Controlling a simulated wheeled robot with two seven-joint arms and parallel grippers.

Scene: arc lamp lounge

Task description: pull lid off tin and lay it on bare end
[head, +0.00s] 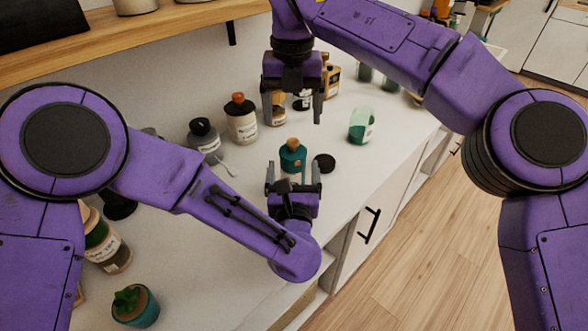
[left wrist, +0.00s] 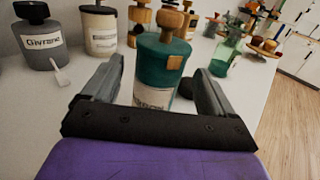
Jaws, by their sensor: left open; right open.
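A teal tin (head: 293,160) with a brown wooden knob-like top (head: 293,143) and a pale label stands upright on the white counter (head: 240,190). In the left wrist view the tin (left wrist: 160,75) fills the middle, with its wooden top (left wrist: 172,20) above. My left gripper (head: 293,172) is open, low at the near side of the tin, with one finger to either side; I cannot tell whether they touch it. My right gripper (head: 292,112) is open and empty, pointing down above and behind the tin.
A grey bottle (head: 205,138), a cream jar (head: 241,120) and a green glass (head: 361,126) stand around. A potted succulent (head: 135,306) is at front left. The counter edge drops to the floor at right.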

